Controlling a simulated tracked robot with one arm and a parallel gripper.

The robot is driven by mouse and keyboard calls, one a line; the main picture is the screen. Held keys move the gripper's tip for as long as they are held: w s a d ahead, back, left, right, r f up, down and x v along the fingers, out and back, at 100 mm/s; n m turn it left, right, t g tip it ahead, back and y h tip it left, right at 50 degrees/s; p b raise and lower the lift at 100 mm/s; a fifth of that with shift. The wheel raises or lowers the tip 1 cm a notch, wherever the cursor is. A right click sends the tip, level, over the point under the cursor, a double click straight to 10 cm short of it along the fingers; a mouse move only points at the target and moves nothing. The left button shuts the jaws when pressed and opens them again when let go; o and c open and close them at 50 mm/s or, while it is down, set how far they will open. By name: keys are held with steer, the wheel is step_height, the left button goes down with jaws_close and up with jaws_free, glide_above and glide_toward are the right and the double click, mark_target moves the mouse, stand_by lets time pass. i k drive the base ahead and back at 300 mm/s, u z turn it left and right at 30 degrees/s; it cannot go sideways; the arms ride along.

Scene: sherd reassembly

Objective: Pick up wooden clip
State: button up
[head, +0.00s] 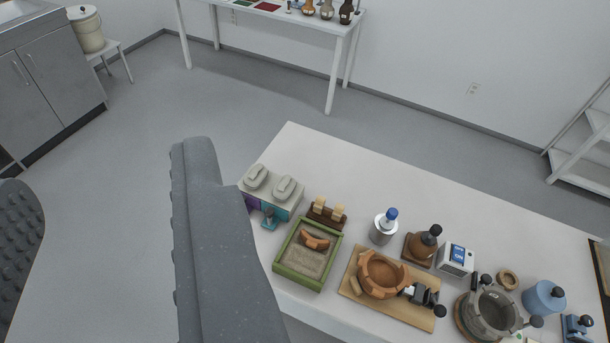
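Two pale wooden pieces that look like wooden clips (319,205) stand upright in a dark brown holder (316,215) on the white table, behind a green-framed sand tray (324,283). The second clip (338,210) is just right of the first. My gripper (106,190) is open, with its two grey fingers wide apart at the left of the picture. Only floor shows between the fingers. The clips are right of the right finger and clear of it. That finger hides part of the table's left end.
An orange curved sherd (314,241) lies in the sand tray. A broken orange pot (382,274) stands on a wooden board with a black clamp (420,294). A box with grey tops (270,188), a blue-capped bottle (384,226) and a brown jar (424,242) stand nearby. The table's far side (400,175) is bare.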

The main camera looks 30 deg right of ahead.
mark_target(319, 203)
steer(key=z, duration=0.4)
steer(key=i, duration=1.15)
steer(key=z, duration=0.7)
